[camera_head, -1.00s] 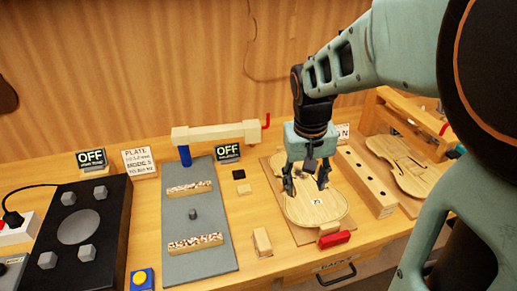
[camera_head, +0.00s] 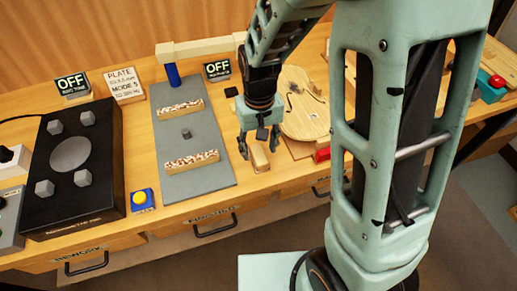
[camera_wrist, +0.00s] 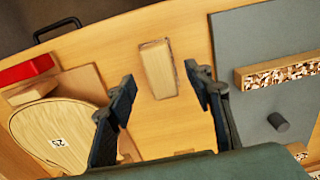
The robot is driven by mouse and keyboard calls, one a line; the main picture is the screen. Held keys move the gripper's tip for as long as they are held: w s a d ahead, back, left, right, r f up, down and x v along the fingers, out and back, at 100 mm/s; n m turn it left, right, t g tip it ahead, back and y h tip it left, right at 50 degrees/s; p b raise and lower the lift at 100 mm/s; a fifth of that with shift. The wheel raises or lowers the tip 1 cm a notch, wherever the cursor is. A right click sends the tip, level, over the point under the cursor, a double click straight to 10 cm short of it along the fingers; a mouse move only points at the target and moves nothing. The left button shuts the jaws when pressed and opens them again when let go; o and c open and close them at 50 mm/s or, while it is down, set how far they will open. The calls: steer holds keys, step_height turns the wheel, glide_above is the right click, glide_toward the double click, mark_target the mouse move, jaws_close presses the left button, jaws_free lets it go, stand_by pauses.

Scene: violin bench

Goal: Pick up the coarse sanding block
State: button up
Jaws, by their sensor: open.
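A small pale wooden block (camera_head: 259,159), which looks like a sanding block, lies on the bench between the grey mat and the violin plate. I cannot read any grit mark on it. My gripper (camera_head: 259,149) is open and points down over this block. In the wrist view the block (camera_wrist: 158,70) shows whole, in the gap between the two spread fingers (camera_wrist: 160,76). It lies past the fingertips, and neither finger appears to touch it.
The violin plate (camera_head: 303,118) lies right of the block, with a red block (camera_head: 322,155) at its near edge. The grey mat (camera_head: 215,177) with two speckled bars (camera_head: 192,160) is to the left. Bare bench surrounds the block. A drawer handle (camera_head: 215,227) is below the front edge.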

mark_target(259, 153)
steer(key=shift+w+f, duration=0.15)
steer(key=shift+f, duration=1.65)
steer(key=shift+c, duration=0.4)
steer(key=c, duration=1.2)
steer(key=shift+r, duration=0.1)
